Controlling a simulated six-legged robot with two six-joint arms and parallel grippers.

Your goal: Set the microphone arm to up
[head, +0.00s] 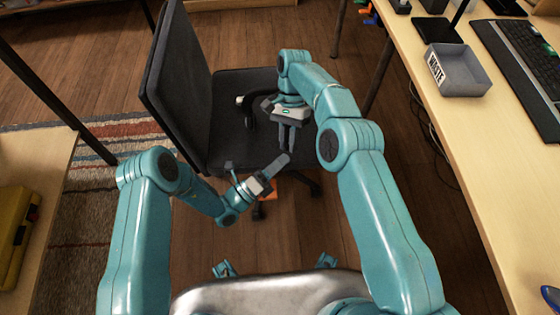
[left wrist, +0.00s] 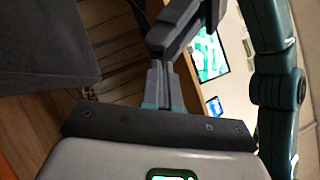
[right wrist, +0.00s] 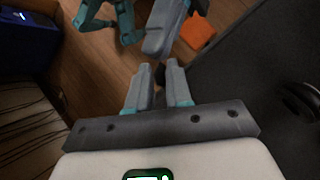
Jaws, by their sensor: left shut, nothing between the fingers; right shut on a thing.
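A black curved thing (head: 250,108), which looks like a headset, lies on the chair seat (head: 235,85); part of it shows at the right edge of the right wrist view (right wrist: 302,102). No microphone arm can be made out clearly. My right gripper (head: 287,148) points down over the seat's front edge, beside the curved thing. Its fingers are shut on a small dark thing (right wrist: 160,75), too small to identify. My left gripper (head: 284,160) is shut and empty, its tips close to the right gripper's fingers. The left wrist view shows its fingers together (left wrist: 158,72).
The chair's backrest (head: 172,90) rises left of the seat. A desk (head: 470,130) on the right bears a grey waste tray (head: 463,86) and a keyboard (head: 520,65). A table with a yellow case (head: 15,235) stands at left. An orange thing (right wrist: 197,32) lies on the floor.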

